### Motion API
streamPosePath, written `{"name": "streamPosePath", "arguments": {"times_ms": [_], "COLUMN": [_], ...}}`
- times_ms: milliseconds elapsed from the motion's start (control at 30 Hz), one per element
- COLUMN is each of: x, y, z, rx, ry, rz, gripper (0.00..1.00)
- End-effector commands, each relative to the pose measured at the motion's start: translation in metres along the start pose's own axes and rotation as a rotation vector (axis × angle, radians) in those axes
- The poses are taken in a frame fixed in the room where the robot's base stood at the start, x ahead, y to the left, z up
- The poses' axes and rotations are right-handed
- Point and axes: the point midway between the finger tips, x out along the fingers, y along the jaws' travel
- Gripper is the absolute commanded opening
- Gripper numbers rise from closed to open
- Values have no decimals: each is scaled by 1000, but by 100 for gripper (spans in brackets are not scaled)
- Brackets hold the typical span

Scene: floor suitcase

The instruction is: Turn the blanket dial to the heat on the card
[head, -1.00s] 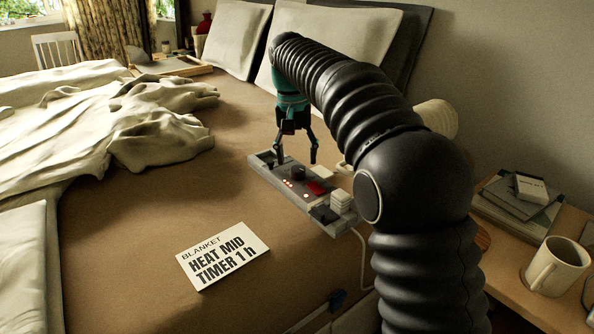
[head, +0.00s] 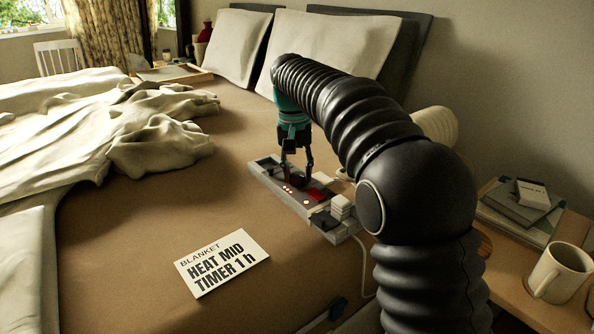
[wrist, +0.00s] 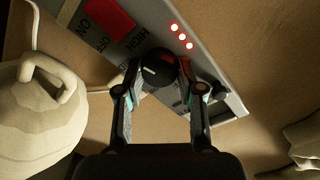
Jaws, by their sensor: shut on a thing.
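The blanket control (head: 330,236) is a long grey box lying on the bed; it also shows in the wrist view (wrist: 215,68). Its black round dial (wrist: 158,66) has a short white pointer mark turned towards the left in the wrist view. The white card (head: 222,263) reads "BLANKET HEAT MID TIMER 1 h".
A red switch (wrist: 110,15) marked ON and OFF sits near the dial. A small black knob (wrist: 220,88) is close to the right finger. Pale stacked pieces (head: 342,206) stand at the box's near end. A mug (head: 557,270) stands on the bedside table. A rumpled blanket (head: 150,135) lies left.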

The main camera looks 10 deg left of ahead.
Motion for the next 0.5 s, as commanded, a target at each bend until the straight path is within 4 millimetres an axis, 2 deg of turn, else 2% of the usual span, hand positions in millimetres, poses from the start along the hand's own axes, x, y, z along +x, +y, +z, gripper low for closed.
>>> {"name": "streamPosePath", "arguments": {"times_ms": [267, 500], "x": [-3, -4], "y": [0, 0], "z": [0, 1], "rx": [-81, -255], "ry": [2, 12], "rz": [1, 1], "gripper": [3, 3]}}
